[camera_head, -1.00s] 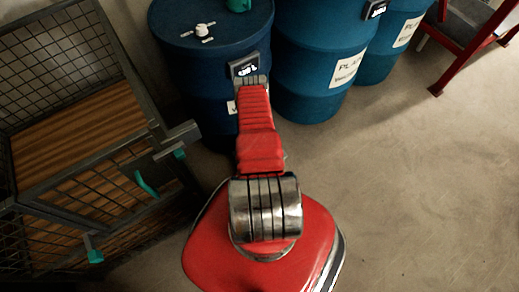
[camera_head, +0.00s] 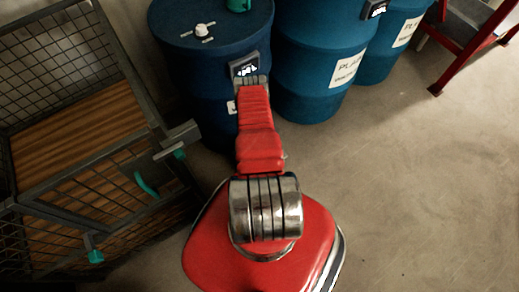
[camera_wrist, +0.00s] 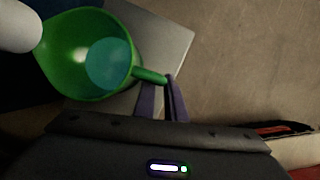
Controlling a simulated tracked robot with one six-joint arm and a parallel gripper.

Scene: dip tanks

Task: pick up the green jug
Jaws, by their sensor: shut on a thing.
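The green jug (camera_wrist: 62,62) is at the left of the wrist view, seen from above into its round mouth, with a bluish inside. Its green handle (camera_wrist: 150,76) reaches right to my gripper (camera_wrist: 165,88). The two purplish-grey fingers are shut on the handle, and the jug's body is left of them. In the head view a small teal-green thing (camera_head: 238,5) shows on the drum top at the upper edge; I cannot tell whether it is the jug. My gripper cannot be made out there.
A blue drum (camera_head: 185,70) with a white knob (camera_head: 203,29) stands ahead, and more labelled drums (camera_head: 315,55) stand to its right. A wire-mesh cage (camera_head: 60,180) is at the left. A red-framed stand (camera_head: 470,45) is at the far right. The floor at right is clear.

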